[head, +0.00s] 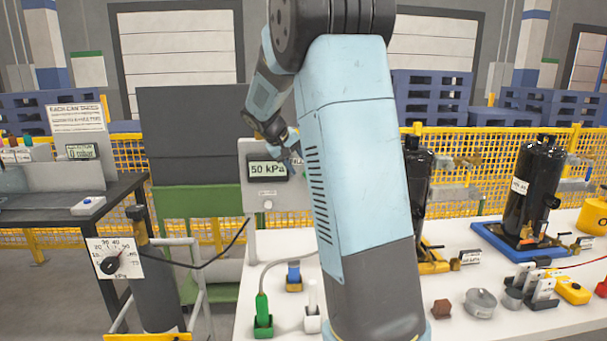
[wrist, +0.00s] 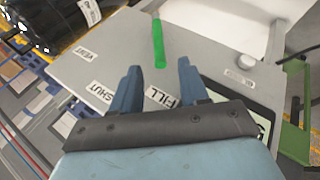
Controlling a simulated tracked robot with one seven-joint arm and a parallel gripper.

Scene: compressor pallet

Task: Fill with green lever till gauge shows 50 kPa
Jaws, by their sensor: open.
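The green lever (wrist: 158,43) shows in the wrist view on a grey panel (wrist: 205,35) with VENT, SHUT and FILL labels. My gripper (wrist: 158,78) is open and empty, and the lever's near end lies around its fingertips. I cannot tell whether they touch. In the head view my gripper (head: 287,152) is beside a display (head: 267,169) reading "50 kPa", and the lever is hidden.
My arm blocks the middle of the head view. The white table (head: 470,235) carries a black compressor (head: 534,190) on a blue tray at the right. A white knob (wrist: 245,60) is on the panel.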

